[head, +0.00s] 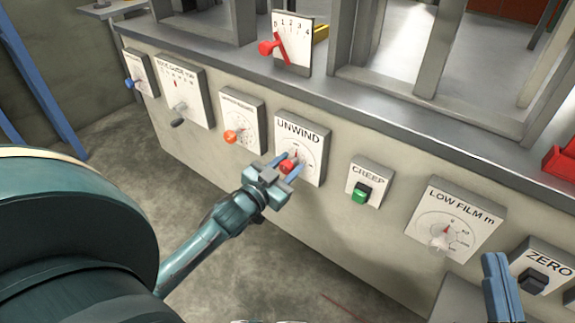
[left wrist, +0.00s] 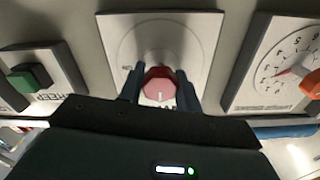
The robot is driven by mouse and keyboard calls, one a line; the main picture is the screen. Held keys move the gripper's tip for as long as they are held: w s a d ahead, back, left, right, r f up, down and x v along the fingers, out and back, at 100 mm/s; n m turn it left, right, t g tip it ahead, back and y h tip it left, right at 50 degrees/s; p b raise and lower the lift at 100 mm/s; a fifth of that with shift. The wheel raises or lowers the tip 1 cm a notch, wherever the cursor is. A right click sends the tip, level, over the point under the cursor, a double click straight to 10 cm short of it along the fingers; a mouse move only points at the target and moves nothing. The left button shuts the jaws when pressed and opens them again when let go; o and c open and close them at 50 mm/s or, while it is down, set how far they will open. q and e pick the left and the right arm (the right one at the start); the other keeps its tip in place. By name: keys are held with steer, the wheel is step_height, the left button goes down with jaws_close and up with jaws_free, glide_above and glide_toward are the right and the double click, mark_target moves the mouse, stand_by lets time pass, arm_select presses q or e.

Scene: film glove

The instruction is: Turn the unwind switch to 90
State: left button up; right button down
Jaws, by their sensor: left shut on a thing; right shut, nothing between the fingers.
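The unwind switch is a red knob (head: 288,166) on a white plate labelled UNWIND (head: 301,140) on the front of the grey machine. My left gripper (head: 287,171) is shut on the red knob, with one finger on each side of it. In the left wrist view the knob (left wrist: 160,86) sits between the two dark fingers, and a pale line on its face points down in the picture. The dial's numbers are partly hidden or too small to read. My right gripper (head: 501,290) is shut and empty at the lower right, in front of the panel.
Left of UNWIND is a plate with an orange knob (head: 231,137). Right of it are the CREEP plate with a green button (head: 361,194), the LOW FILM dial (head: 445,236) and the ZERO plate with a dark switch (head: 534,281). A red lever (head: 267,47) stands on the ledge above.

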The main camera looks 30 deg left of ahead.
arm_select(q)
steer(key=shift+r+m+p, duration=0.15)
steer(key=shift+m+p, duration=0.5)
steer(key=shift+m, duration=0.05)
steer(key=shift+m+p, duration=0.6)
steer(key=shift+m, duration=0.2)
steer(key=m+p, duration=0.1)
steer(key=m, duration=0.2)
steer(key=shift+d+m+p, duration=0.1)
steer(key=shift+m+p, duration=0.2)
steer(key=shift+p, duration=0.05)
steer(key=m, duration=0.3)
steer(key=shift+m+p, duration=0.3)
steer(key=shift+p, duration=0.1)
steer(key=m, duration=0.2)
steer(key=shift+f+m, duration=0.2)
steer(key=shift+m, duration=0.2)
steer(key=m, duration=0.3)
steer(key=shift+m+b, duration=0.3)
steer(key=shift+m, duration=0.6)
arm_select(e)
steer(key=shift+s+d+f+g+h, duration=0.2)
steer(key=shift+s+f+g+h, duration=0.1)
steer(key=shift+f+g+h, duration=0.3)
